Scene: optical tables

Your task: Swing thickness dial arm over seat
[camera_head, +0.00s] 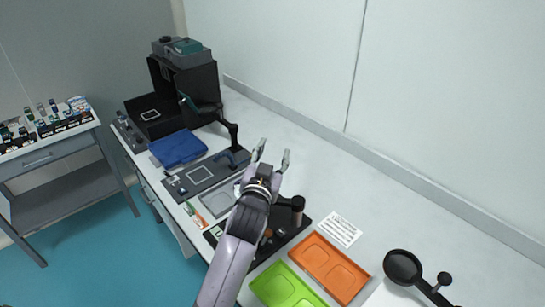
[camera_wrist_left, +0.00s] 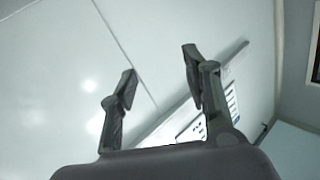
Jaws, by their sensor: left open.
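My left gripper (camera_head: 271,154) is open and empty, raised above the bench with its fingers pointing toward the back wall. In the left wrist view its two spread fingers (camera_wrist_left: 158,88) show with only pale wall between them. A dark station (camera_head: 285,232) with a short black post and knob (camera_head: 297,203) stands just right of my left forearm, which hides part of it. It may be the thickness dial and its seat, but I cannot tell. Another dark plate (camera_head: 200,174) with a blue-grey arm piece (camera_head: 236,157) lies left of the gripper. My right gripper is not in view.
An orange tray (camera_head: 357,285) and a green tray (camera_head: 268,288) lie at the front. A black magnifier (camera_head: 403,267) is at right. The bench strip along the wall is clear.

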